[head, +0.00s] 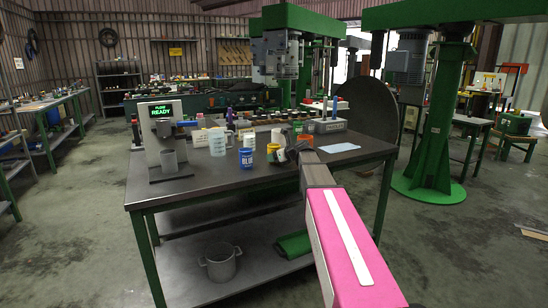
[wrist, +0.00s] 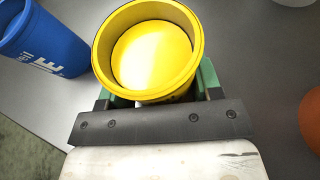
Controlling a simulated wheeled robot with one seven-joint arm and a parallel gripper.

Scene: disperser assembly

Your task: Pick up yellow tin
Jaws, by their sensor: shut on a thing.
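The yellow tin (wrist: 152,48) sits between the two green fingers of my gripper (wrist: 155,80) in the wrist view, its round open rim facing the camera and a yellow inside showing. The gripper is shut on it. In the head view the yellow tin (head: 272,149) shows partly behind my gripper (head: 284,153), over the workbench. I cannot tell whether its base touches the bench. A blue tin (head: 246,158) stands just left of it and also shows in the wrist view (wrist: 42,42).
The metal workbench (head: 215,185) has free room at its front. A dispenser with a READY screen (head: 163,135) stands at its left, with a clear jug (head: 217,142) nearby. An orange tin (head: 305,141) stands to the right of my gripper. A light blue sheet (head: 338,148) lies farther right.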

